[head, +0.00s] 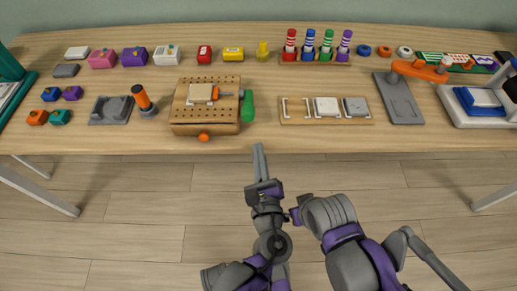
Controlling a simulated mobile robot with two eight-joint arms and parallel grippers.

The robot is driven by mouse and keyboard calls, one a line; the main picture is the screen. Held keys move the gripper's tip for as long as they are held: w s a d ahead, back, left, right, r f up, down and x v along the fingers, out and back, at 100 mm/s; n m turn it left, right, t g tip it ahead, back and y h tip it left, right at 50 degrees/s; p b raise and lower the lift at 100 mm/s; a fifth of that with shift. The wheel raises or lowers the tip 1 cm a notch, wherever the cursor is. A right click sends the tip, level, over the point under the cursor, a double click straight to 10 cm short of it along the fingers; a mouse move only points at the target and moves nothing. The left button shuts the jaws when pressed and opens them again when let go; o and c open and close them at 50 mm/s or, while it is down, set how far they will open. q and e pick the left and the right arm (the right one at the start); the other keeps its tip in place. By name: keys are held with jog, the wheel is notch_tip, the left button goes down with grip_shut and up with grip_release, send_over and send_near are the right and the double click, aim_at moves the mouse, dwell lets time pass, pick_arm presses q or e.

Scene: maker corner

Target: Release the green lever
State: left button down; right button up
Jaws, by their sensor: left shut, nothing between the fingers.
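The green lever (247,106) is a short, thick green handle at the right side of a wooden perforated block (222,121), near the table's front edge. A grey fitting joins it to a clamp on top of the block, over a small light-coloured piece (201,93). My left gripper (259,147) is shut and empty, with its tips close to the table's front edge, just below and right of the green lever and apart from it in the picture. My right arm shows at lower right, but its gripper is not visible.
An orange knob (204,137) sticks out at the block's front. An orange-handled tool (144,101) stands to the left; a tray (290,119) with switch-like pieces lies to the right. Coloured boxes and a marker rack (315,59) line the back. Bare table separates the lever from the tray.

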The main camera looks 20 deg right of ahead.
aim_at(255, 136)
pick_arm(q)
jog(key=w, duration=0.5)
jog(key=w+d+b, duration=0.1)
jog(key=w, duration=0.1)
jog(key=shift+w+d+r, duration=0.1)
jog(key=shift+w, duration=0.15)
pick_arm(e)
jog(key=shift+w+f, duration=0.1)
jog(key=shift+f, duration=0.45)
